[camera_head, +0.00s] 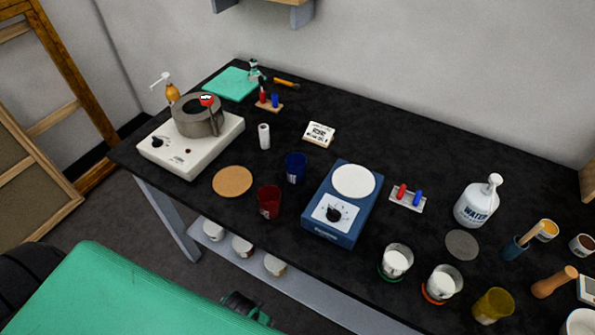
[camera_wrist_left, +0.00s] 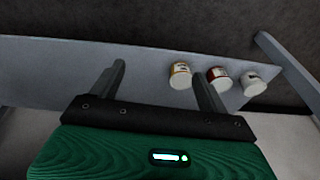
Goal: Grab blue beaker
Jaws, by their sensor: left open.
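The blue beaker (camera_head: 295,169) stands upright on the black table in the head view, behind a dark red beaker (camera_head: 269,203) and left of a blue scale. My left gripper (camera_wrist_left: 160,78) is open in the left wrist view, with nothing between its fingers. It is low in front of the table, facing the lower shelf, well apart from the blue beaker. The wrist view does not show the beaker. My right gripper is in neither view.
A cork mat (camera_head: 232,181) lies left of the beakers. The blue scale (camera_head: 342,204) stands close to the right. A white hotplate (camera_head: 190,148) holds a grey pot. Several jars (camera_wrist_left: 220,79) stand on the lower shelf (camera_wrist_left: 60,70). The table's front edge lies between my gripper and the beaker.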

